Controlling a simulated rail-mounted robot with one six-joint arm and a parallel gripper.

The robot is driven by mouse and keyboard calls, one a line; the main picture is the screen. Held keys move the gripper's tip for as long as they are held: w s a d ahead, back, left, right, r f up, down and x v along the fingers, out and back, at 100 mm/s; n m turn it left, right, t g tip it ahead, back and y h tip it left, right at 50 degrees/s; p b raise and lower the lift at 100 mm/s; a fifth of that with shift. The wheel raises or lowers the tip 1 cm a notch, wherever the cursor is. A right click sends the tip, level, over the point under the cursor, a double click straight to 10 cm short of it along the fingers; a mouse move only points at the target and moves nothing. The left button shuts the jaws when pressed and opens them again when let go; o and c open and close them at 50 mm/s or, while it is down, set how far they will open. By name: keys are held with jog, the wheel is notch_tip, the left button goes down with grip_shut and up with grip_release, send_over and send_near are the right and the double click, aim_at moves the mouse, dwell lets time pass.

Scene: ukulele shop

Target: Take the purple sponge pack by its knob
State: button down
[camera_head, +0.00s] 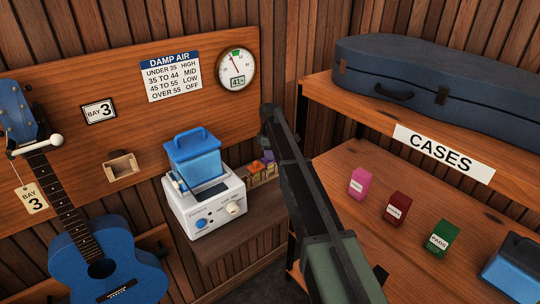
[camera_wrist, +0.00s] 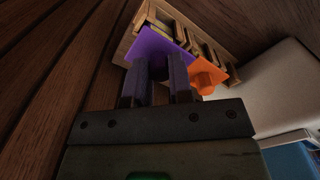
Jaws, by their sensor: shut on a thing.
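The purple sponge pack (camera_wrist: 150,44) is at one end of a small wooden rack (camera_wrist: 135,24) in the wrist view. My gripper (camera_wrist: 163,68) is shut on the pack's knob, which the fingers mostly hide. An orange pack (camera_wrist: 206,75) with a knob stands right beside the purple one. In the head view the purple pack (camera_head: 268,156) shows as a small patch at the rack, partly behind my arm. My fingertips are not clear there. I cannot tell whether the pack is still seated in its slot.
A white humidifier (camera_head: 205,208) with a blue tank (camera_head: 194,155) stands left of the rack on a wooden ledge (camera_head: 240,237). Pink (camera_head: 358,183), dark red (camera_head: 397,207) and green (camera_head: 440,238) packs stand on the shelf at right, below a blue case (camera_head: 440,85). A blue ukulele (camera_head: 105,262) hangs at left.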

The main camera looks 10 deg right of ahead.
notch_tip(320, 180, up, 19)
jog(key=p, duration=1.8)
